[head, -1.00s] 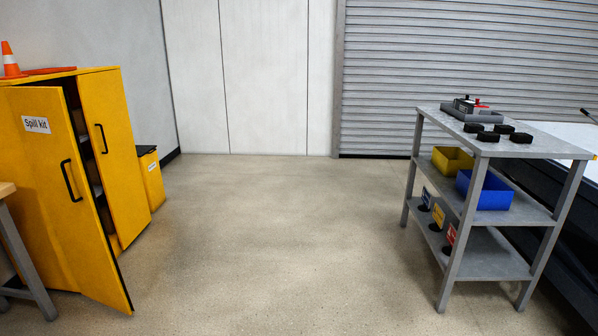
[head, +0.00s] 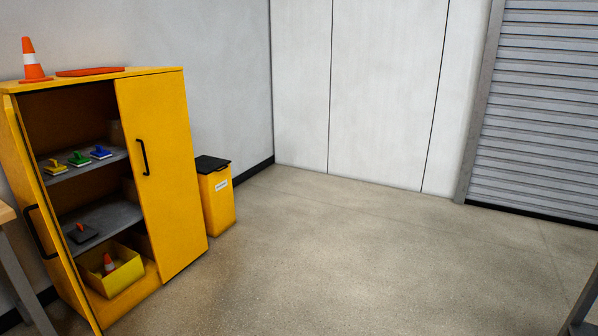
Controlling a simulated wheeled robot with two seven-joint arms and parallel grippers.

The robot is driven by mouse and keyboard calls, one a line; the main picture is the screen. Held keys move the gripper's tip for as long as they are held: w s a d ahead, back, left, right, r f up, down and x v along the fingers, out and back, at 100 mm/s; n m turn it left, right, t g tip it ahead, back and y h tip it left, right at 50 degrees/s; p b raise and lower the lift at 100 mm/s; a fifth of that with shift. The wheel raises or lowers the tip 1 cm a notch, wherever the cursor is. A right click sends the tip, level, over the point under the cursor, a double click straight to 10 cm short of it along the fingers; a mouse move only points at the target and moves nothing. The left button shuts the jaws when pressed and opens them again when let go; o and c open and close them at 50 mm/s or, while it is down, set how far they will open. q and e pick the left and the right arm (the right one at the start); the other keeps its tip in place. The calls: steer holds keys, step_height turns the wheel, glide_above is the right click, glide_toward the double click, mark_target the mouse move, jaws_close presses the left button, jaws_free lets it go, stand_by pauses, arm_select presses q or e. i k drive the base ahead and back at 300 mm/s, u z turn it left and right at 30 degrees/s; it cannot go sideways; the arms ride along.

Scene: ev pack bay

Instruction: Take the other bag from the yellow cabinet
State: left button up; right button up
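The yellow cabinet (head: 168,190) stands at the left, with its left door (head: 50,225) swung open and its right door closed. On its upper shelf are a yellow-handled block (head: 54,167), a green one (head: 78,159) and a blue one (head: 101,152). The lower shelf holds a dark flat item with a red part (head: 81,232). A yellow open bin (head: 122,276) with a small orange cone (head: 109,264) sits at the bottom. I cannot make out a bag; the right door hides part of the inside. Neither of my grippers is in view.
A yellow lidded bin (head: 217,204) stands right of the cabinet. A table edge (head: 22,270) is at the far left.

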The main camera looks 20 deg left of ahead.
mark_target(82, 233)
steer(key=u, duration=1)
steer(key=i, duration=1.25)
steer(key=u, duration=0.15)
steer(key=k, duration=1.2)
steer(key=z, duration=0.9)
steer(key=i, duration=1.2)
steer(key=u, duration=0.75)
steer(key=i, duration=2.35)
steer(key=u, duration=2.1)
steer(key=i, duration=1)
steer(key=u, duration=1.15)
